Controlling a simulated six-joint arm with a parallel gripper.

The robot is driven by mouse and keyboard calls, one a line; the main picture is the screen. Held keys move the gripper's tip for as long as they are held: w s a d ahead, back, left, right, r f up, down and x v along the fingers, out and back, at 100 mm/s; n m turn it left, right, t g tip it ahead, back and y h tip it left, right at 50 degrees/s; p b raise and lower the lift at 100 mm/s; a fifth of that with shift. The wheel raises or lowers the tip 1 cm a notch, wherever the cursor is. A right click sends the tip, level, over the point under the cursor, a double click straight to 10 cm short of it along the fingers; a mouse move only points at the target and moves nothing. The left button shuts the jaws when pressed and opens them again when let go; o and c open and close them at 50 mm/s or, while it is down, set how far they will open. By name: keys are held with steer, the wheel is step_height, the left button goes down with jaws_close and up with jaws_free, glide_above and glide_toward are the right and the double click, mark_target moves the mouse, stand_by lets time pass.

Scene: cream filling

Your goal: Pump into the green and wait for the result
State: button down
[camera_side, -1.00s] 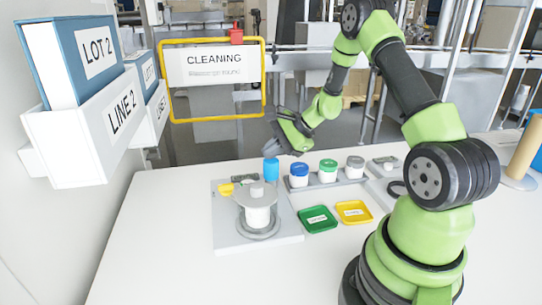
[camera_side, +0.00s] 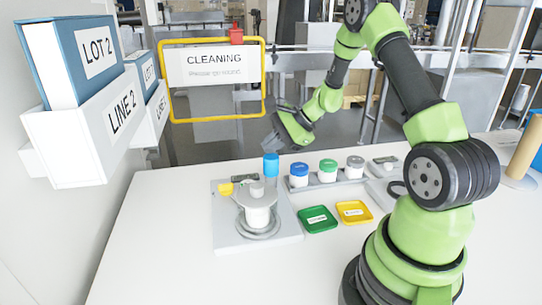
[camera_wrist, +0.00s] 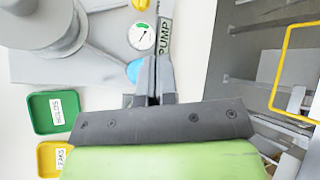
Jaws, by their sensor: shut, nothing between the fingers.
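The pump has a blue knob (camera_side: 271,165) standing at the back of a grey plate (camera_side: 225,232), with a pale stem showing below it. The knob partly shows beside my fingers in the wrist view (camera_wrist: 133,71). My gripper (camera_side: 272,143) is shut and empty, just above the knob; I cannot tell whether they touch. A round gauge (camera_wrist: 142,36) with a green zone lies beside a PUMP label (camera_wrist: 164,37); its needle is too small to read surely. A pale vessel (camera_side: 257,210) stands on a round base on the plate.
A green tray (camera_side: 318,229) labelled HOLDS and a yellow tray (camera_side: 365,221) lie to the right of the plate. Behind them stand jars with blue (camera_side: 299,168), green (camera_side: 328,164) and grey (camera_side: 356,161) lids. The front of the table is clear.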

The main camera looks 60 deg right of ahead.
mark_target(272, 157)
steer(key=shift+r, duration=0.5)
steer(key=shift+r, duration=3)
stand_by(0.4)
steer(key=shift+f, duration=3.05)
steer(key=shift+f, duration=0.1)
steer(key=shift+f, duration=0.35)
steer(key=shift+f, duration=0.25)
stand_by(0.4)
